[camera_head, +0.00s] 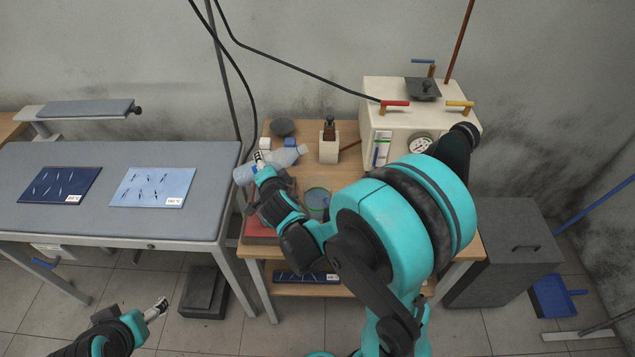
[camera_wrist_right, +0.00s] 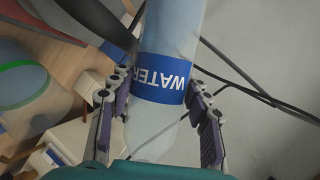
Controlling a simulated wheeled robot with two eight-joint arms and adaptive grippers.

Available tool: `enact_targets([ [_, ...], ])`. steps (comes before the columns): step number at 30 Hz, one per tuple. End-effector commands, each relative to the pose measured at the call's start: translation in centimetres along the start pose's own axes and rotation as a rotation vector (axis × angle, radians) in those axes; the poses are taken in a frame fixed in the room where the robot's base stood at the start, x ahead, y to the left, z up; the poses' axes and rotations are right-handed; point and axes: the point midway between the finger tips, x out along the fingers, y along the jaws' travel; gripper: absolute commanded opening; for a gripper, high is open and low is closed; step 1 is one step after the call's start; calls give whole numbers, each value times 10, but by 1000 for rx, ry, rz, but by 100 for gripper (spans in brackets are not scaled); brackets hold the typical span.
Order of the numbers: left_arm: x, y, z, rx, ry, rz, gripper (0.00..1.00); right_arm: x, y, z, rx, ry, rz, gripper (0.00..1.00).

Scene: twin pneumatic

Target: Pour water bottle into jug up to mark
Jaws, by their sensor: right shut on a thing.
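The clear water bottle (camera_head: 284,157) with a blue WATER label is held nearly on its side above the left back part of the small wooden table, its narrow end to the right. My right gripper (camera_head: 261,171) is shut on it around the label; both fingers show beside the label (camera_wrist_right: 160,78) in the right wrist view. The clear jug (camera_head: 317,199) stands on the table, right of and nearer than the bottle, partly behind my right arm. My left gripper (camera_head: 157,309) is low at left, away from the table.
A cream machine (camera_head: 395,118) with a gauge and coloured handles stands at the table's back right. A grey bench (camera_head: 110,215) with two printed boards is at left. Cables hang behind.

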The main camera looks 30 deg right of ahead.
Motion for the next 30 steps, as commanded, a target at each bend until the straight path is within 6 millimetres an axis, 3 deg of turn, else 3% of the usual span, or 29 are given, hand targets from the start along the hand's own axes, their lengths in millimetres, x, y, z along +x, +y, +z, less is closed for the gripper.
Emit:
enact_targets([
  [14,-38,0,-27,0,0,0,72,-26,-33,-40,-406,116,162,0],
  [20,-12,0,-9,0,0,0,72,-17,-13,-32,-658,189,264,0],
  [24,-6,0,-5,0,0,0,72,-19,-13,-37,-839,242,338,0],
  [30,-1,0,-1,0,0,0,72,-20,-13,-41,-951,275,384,0],
])
